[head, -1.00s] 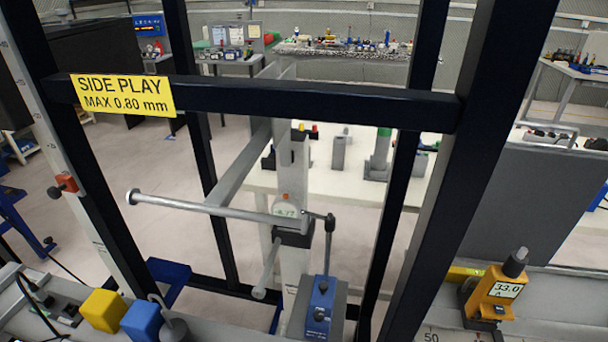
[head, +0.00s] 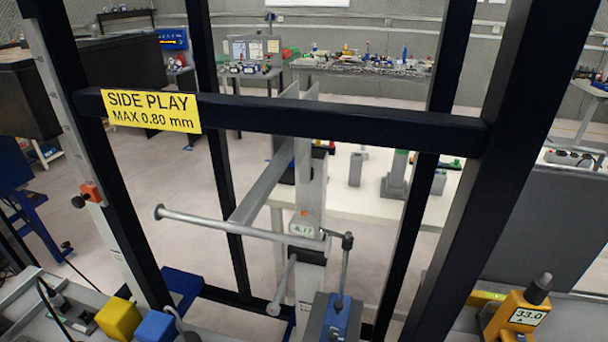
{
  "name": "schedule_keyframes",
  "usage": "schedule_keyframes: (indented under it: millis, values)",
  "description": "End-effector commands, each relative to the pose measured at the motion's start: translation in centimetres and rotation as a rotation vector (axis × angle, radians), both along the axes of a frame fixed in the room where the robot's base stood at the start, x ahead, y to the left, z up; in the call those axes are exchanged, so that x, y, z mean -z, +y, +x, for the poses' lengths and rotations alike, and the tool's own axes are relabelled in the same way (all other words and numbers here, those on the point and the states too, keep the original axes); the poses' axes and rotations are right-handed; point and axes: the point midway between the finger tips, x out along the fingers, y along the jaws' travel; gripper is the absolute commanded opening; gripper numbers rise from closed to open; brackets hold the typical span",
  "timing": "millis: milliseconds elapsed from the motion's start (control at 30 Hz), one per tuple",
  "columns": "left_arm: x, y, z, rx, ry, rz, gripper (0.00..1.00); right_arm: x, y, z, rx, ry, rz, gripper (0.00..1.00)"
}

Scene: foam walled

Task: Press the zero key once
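A small round gauge (head: 303,229) with a lit digital display sits on the grey upright post behind the dark frame. Its digits look like a negative number ending in 17, but they are small. A small orange spot shows at its top edge; I cannot tell whether this is the zero key. A grey horizontal rod (head: 235,223) ends beside the gauge. A jointed grey arm (head: 344,265) rises to the gauge's right from a blue block (head: 338,318). Neither of my grippers is in view.
A dark frame (head: 330,122) with a yellow SIDE PLAY sign (head: 151,111) stands across the front. An orange meter (head: 518,315) reading 33.0 is at lower right. Yellow (head: 118,319) and blue (head: 156,327) blocks are at lower left. A white table (head: 330,183) stands behind.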

Motion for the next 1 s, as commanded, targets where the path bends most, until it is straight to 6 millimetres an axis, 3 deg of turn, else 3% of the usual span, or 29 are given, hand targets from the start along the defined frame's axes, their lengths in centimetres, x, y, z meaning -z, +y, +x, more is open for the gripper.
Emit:
schedule_keyframes:
  millis: [133, 1000]
  values:
    - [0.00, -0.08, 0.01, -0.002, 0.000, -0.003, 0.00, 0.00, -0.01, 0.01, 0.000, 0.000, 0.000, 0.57]
    - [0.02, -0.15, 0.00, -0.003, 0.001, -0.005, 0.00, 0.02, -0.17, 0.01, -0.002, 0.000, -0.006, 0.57]
